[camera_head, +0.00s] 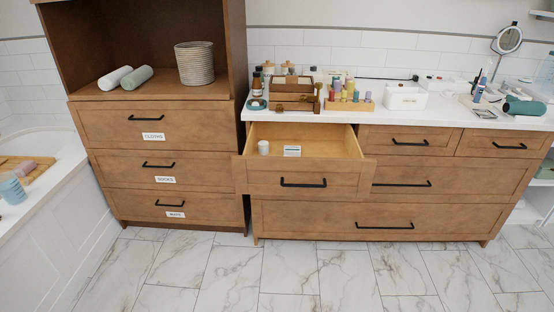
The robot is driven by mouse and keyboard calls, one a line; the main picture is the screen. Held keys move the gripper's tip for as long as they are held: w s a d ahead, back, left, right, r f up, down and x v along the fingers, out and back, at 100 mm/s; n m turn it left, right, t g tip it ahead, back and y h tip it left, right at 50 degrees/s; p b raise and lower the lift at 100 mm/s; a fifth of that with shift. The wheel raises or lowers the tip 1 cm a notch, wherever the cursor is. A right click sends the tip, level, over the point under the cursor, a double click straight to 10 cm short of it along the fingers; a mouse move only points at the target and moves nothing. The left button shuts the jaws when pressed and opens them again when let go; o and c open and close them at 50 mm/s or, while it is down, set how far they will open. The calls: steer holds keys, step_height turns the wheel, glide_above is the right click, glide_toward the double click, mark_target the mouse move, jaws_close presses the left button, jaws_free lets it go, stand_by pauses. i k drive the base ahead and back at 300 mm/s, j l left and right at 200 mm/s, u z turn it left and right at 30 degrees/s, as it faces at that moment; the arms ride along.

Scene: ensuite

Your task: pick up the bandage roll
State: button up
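A small white upright cylinder (263,147), which looks like the bandage roll, stands at the left inside the open top drawer (303,178) of the wooden vanity. A small white box with dark markings (292,151) sits to its right in the same drawer, apart from it. The drawer's front panel with its black handle stands out from the cabinet. No part of my gripper or arm shows in this view.
A taller wooden cabinet (158,159) with labelled, shut drawers stands directly left of the open drawer. A bathtub (42,183) is at far left. The marble floor (300,275) in front is clear.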

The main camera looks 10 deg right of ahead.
mark_target(263, 145)
steer(key=u, duration=0.4)
steer(key=l+u, duration=1.1)
steer(key=l, duration=0.45)
steer(key=k+l+u, duration=0.2)
steer(key=l, duration=0.4)
steer(key=k+l, duration=0.1)
steer(key=l, duration=0.35)
steer(key=k+l, duration=0.1)
steer(key=l, duration=0.35)
steer(key=k+l+u, duration=0.1)
steer(key=l, duration=0.35)
steer(key=k+l, duration=0.15)
steer(key=l, duration=0.3)
steer(key=k+l, duration=0.1)
steer(key=l, duration=0.3)
